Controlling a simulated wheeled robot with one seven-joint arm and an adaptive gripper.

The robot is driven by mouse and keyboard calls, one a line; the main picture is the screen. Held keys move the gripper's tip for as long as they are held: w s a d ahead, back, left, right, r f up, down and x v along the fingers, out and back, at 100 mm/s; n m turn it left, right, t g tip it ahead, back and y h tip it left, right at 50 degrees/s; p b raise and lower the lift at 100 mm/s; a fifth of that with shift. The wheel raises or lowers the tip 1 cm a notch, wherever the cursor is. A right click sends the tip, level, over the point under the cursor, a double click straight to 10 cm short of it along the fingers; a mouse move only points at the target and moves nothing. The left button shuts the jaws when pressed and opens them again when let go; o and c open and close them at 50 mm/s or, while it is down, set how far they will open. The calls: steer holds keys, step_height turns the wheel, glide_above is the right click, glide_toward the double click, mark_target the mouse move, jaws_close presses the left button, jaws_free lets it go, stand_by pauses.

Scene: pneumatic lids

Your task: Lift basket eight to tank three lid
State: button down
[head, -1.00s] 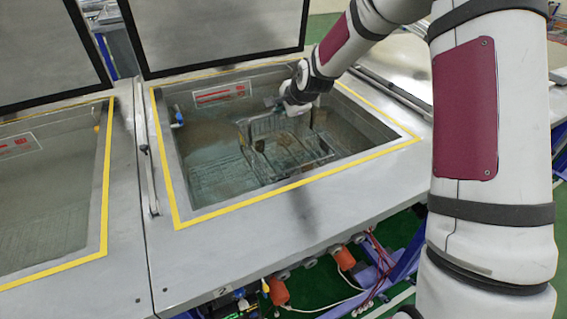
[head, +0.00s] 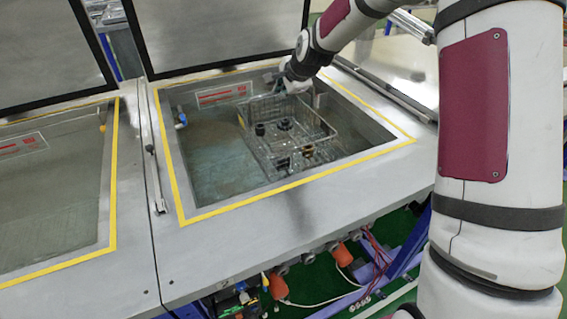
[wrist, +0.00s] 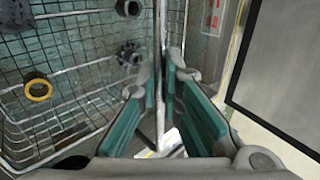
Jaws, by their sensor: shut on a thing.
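A wire basket (head: 300,148) with several dark round parts in it hangs in the open right-hand tank (head: 200,205). Its upper rim stands clear above the water; whether its bottom is clear of the water I cannot tell. My gripper (head: 288,84) is at the basket's far side. In the wrist view the teal-padded fingers of my gripper (wrist: 163,78) are shut on an upright metal bar of the basket (wrist: 159,45). The parts, one with a yellow ring (wrist: 38,90), lie left of the fingers. No number on the basket is readable.
The tank's dark-framed lid (head: 215,30) stands open behind it. A second open tank (head: 50,190) with its own raised lid (head: 45,50) is on the left. A metal rod (head: 153,180) lies between the tanks. Yellow borders frame both openings.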

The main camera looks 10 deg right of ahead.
steer(key=shift+r+p, duration=0.95)
steer(key=shift+r, duration=4.15)
stand_by(0.4)
